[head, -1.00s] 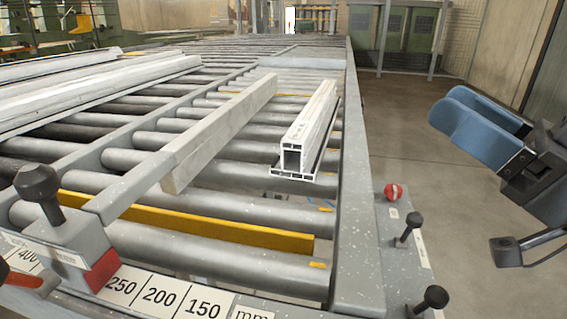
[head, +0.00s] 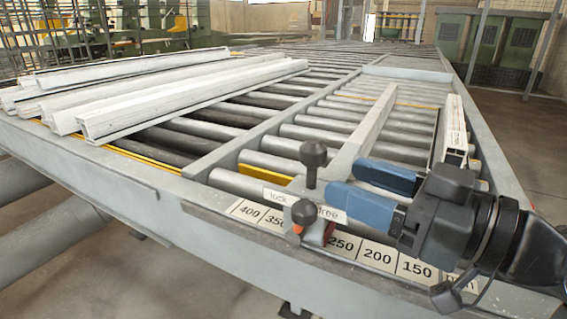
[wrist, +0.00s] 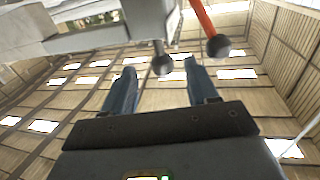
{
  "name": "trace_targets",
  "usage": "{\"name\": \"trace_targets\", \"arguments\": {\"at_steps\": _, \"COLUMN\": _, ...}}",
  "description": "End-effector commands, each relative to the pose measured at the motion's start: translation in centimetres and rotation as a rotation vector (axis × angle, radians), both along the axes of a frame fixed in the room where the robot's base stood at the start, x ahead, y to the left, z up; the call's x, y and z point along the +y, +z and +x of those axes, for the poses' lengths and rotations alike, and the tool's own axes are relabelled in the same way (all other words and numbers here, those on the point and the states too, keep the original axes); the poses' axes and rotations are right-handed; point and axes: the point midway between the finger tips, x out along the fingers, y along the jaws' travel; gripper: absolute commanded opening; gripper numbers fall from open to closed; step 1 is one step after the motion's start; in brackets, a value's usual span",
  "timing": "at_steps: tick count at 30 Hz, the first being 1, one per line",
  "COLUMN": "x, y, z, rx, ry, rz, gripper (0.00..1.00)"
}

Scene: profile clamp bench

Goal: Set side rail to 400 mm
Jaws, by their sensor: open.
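The side rail (head: 372,125) is a long grey bar across the rollers, parallel to the table's sides. Its carriage (head: 318,229), with a red part at its foot, covers the scale (head: 377,255) between the 350 and 250 marks. A black-knobbed post (head: 313,155) stands on it. The red lock lever's dark knob (head: 303,212) covers the middle of the "lock … free" label, so its setting is unclear. My gripper (head: 343,181) is open, its blue fingers pointing toward the post. In the wrist view, the post's knob (wrist: 161,64) shows between the fingertips; the lever knob (wrist: 217,46) is right of them.
A white profile (head: 451,130) lies on the rollers right of the rail. Several long white profiles (head: 190,95) are stacked at the left. The rollers (head: 262,161) between that stack and the rail are bare. The table's front edge (head: 150,205) runs beneath the scale.

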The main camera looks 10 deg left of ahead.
Motion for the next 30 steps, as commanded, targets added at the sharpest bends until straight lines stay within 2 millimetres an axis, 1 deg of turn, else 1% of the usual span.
{"name": "trace_targets", "arguments": {"at_steps": 9, "x": 4.2, "y": 0.2, "z": 2.4, "rx": 0.0, "ry": 0.004, "rz": 0.002, "gripper": 0.58}}
{"name": "trace_targets", "arguments": {"at_steps": 13, "x": 5.3, "y": 0.2, "z": 3.2, "rx": -0.002, "ry": 0.002, "rz": 0.003, "gripper": 0.58}}
{"name": "trace_targets", "arguments": {"at_steps": 18, "x": 5.9, "y": 0.1, "z": 3.6, "rx": -0.002, "ry": 0.0, "rz": 0.001, "gripper": 0.58}}
{"name": "trace_targets", "arguments": {"at_steps": 25, "x": 6.0, "y": 0.1, "z": 3.6, "rx": -0.002, "ry": 0.0, "rz": 0.001, "gripper": 0.58}}
{"name": "trace_targets", "arguments": {"at_steps": 30, "x": 6.0, "y": 0.1, "z": 3.6, "rx": -0.002, "ry": 0.0, "rz": 0.001, "gripper": 0.42}}
